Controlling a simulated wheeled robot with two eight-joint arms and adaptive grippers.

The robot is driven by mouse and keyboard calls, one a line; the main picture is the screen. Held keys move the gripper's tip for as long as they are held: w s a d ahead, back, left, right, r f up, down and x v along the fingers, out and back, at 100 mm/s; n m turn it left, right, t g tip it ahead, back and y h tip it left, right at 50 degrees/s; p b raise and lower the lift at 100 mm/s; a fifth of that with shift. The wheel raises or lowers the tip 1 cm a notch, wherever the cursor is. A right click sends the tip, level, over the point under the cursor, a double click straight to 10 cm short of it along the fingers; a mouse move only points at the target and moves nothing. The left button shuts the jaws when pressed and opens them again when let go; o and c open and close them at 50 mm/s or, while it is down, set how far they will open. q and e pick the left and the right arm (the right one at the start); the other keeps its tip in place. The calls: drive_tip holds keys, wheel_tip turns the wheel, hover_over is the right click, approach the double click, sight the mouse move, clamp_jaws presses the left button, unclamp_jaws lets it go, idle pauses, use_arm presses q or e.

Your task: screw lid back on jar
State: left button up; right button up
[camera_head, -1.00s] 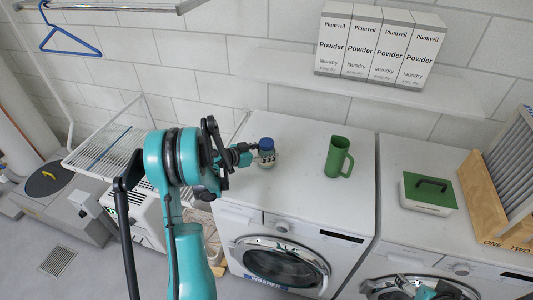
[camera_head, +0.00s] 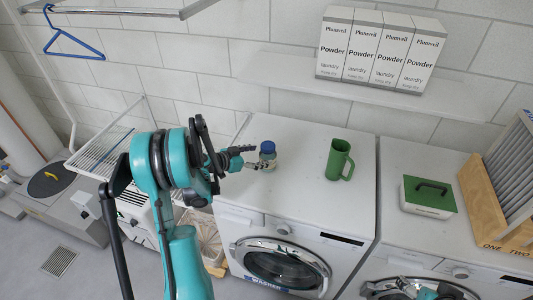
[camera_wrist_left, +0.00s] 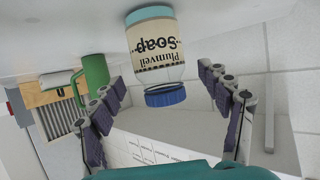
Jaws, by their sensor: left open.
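The soap jar (camera_head: 268,161) stands upright on the washer top. Its blue lid (camera_head: 268,147) sits at its mouth. In the left wrist view, which is upside down, the jar (camera_wrist_left: 155,45) shows a "Plumveil Soap" label, and the lid (camera_wrist_left: 165,96) is at its lower end. I cannot tell whether the lid is screwed tight. My left gripper (camera_head: 253,157) is open just left of the jar, its spread fingers pointing at it; it also shows in the left wrist view (camera_wrist_left: 162,82). My right gripper (camera_head: 408,286) shows only partly at the bottom edge; its jaws are unclear.
A green mug (camera_head: 338,160) stands right of the jar. A green-lidded box (camera_head: 428,196) and a wooden-framed rack (camera_head: 480,205) are farther right. Powder boxes (camera_head: 378,50) stand on a shelf (camera_head: 372,92) above. The washer top (camera_head: 305,190) is clear around the jar.

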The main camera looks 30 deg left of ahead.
use_arm(q)
drive_tip(key=p+v, duration=0.1)
drive_tip(key=v, duration=0.6)
drive_tip(key=shift+s, duration=0.2)
drive_tip(key=shift+r, duration=0.15)
drive_tip(key=s+d+r+n+g+y, duration=0.1)
drive_tip(key=s+d+r+g, duration=0.15)
drive_tip(key=d, duration=0.55)
drive_tip(key=s+d+r+n+g, duration=0.1)
drive_tip(key=s+d+r+g, duration=0.15)
drive_tip(key=d, duration=0.65)
drive_tip(key=s+d+r+n+y, duration=0.1)
drive_tip(key=s+d+y, duration=0.1)
drive_tip(key=s+d, duration=0.2)
drive_tip(key=s+d+r+n+y, duration=0.1)
drive_tip(key=s+d, duration=0.3)
drive_tip(key=s, duration=0.5)
drive_tip(key=shift+s+d+y, duration=0.25)
drive_tip(key=shift+y, duration=0.25)
